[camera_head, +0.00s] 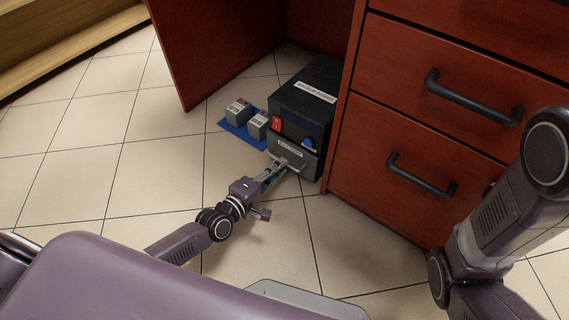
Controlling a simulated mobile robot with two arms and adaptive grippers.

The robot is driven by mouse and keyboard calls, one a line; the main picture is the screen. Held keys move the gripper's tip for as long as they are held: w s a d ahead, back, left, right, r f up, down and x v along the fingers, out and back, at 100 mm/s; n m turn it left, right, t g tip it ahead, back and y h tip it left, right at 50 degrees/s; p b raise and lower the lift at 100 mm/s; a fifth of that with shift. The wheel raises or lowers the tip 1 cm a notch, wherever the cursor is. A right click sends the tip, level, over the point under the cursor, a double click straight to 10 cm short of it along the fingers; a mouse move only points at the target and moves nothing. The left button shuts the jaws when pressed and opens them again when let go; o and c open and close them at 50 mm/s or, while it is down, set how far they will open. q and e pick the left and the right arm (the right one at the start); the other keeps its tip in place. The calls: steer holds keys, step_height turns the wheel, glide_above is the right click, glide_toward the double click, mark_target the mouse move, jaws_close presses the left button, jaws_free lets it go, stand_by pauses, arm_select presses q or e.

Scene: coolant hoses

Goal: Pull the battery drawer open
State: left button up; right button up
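A black box (309,91) with a white label on top stands on the floor beside the red cabinet. Its front has a red switch (277,124) and a blue knob (308,144). Low on that front is a grey drawer front (292,153) with a white label, which looks closed. My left gripper (284,167) reaches to the drawer front, with its fingertips at or very near it. Whether the fingers are closed on a handle is too small to tell. My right arm comes in at the right, and its gripper is out of the picture.
Two grey battery-like blocks (239,110) stand on a blue mat (235,130) left of the box. The red cabinet's drawers with black handles (421,176) rise close on the right. A red panel (215,45) stands behind. Tiled floor (95,165) is clear at left.

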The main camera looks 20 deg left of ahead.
arm_select(q)
steer(key=shift+b+x, duration=0.55)
steer(key=shift+x, duration=1.05)
steer(key=shift+c, duration=0.4)
jaws_close()
